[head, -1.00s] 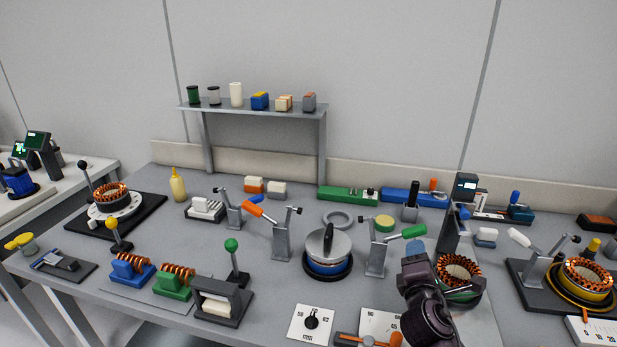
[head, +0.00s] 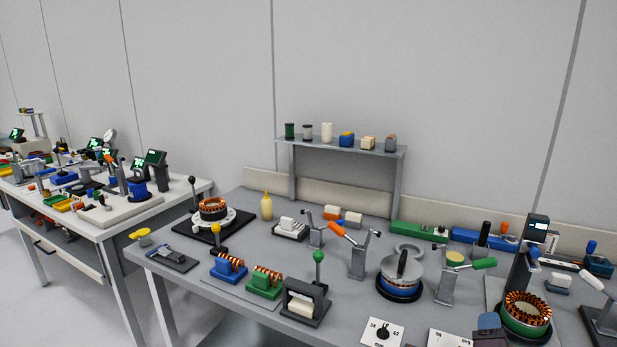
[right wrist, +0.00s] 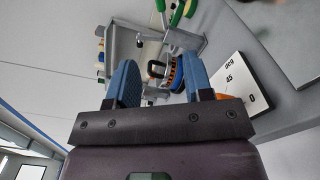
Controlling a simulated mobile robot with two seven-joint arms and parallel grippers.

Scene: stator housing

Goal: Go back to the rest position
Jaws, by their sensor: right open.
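My right gripper (right wrist: 162,85) is open and empty in the right wrist view, its two blue fingers apart with nothing between them. In the head view only a bit of it (head: 489,326) shows at the bottom edge, in front of the stator with copper windings and green base (head: 524,314). The round housing with a grey lid and handle (head: 401,274) stands on the table to the left, between clamps with an orange handle (head: 345,236) and a green handle (head: 484,263). My left gripper is not in view.
The grey workbench (head: 208,289) is crowded with fixtures. Blue and green coil blocks (head: 229,266) sit front left. A shelf (head: 345,147) with small containers stands at the back. White dial cards (head: 381,332) lie at the front. A second bench (head: 140,222) stands at far left.

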